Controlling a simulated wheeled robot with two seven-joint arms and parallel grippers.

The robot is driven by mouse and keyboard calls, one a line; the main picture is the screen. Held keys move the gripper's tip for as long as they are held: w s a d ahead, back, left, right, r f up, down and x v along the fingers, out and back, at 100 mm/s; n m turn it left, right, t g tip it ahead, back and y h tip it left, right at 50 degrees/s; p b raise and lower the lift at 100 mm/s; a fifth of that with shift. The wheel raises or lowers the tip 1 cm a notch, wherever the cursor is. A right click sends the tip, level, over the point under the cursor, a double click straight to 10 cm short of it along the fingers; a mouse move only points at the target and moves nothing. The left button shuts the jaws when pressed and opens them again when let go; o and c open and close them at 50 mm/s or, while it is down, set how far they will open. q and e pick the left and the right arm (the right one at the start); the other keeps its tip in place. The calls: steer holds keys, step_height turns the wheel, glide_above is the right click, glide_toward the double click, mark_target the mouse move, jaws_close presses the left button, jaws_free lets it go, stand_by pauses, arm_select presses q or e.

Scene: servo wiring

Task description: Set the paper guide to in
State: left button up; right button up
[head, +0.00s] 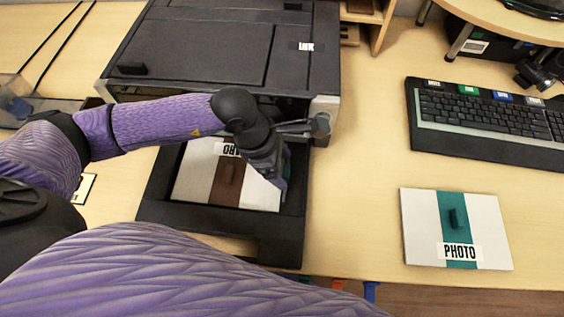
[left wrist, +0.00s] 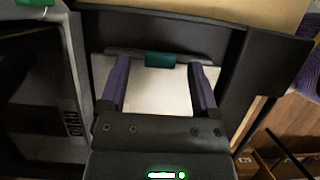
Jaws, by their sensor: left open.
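The paper guide is a small teal block. In the left wrist view the guide (left wrist: 160,60) stands at the edge of the white paper, between my finger ends. In the head view only a sliver of it shows behind my fingers. The paper tray (head: 275,222) is black and pulled out of the printer (head: 200,50). A white stack with a brown band (head: 226,182) lies in the tray. My left gripper (head: 281,180) is over the tray's right side. In the left wrist view its fingers (left wrist: 159,72) are apart, on either side of the guide. My right gripper is out of view.
A white stack with a teal band labelled PHOTO (head: 486,222) lies on the desk at right. A keyboard (head: 485,118) lies behind it. The desk (head: 355,215) between tray and PHOTO stack is clear. A wooden shelf (head: 385,20) stands at the back.

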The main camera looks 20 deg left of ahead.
arm_select(q)
steer(key=p+v, duration=0.2)
steer(key=v, duration=0.7)
steer(key=shift+r+p, duration=0.2)
steer(key=shift+p, duration=0.2)
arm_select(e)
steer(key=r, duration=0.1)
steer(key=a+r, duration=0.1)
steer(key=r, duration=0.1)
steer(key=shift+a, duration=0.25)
arm_select(q)
steer(key=shift+a, duration=0.15)
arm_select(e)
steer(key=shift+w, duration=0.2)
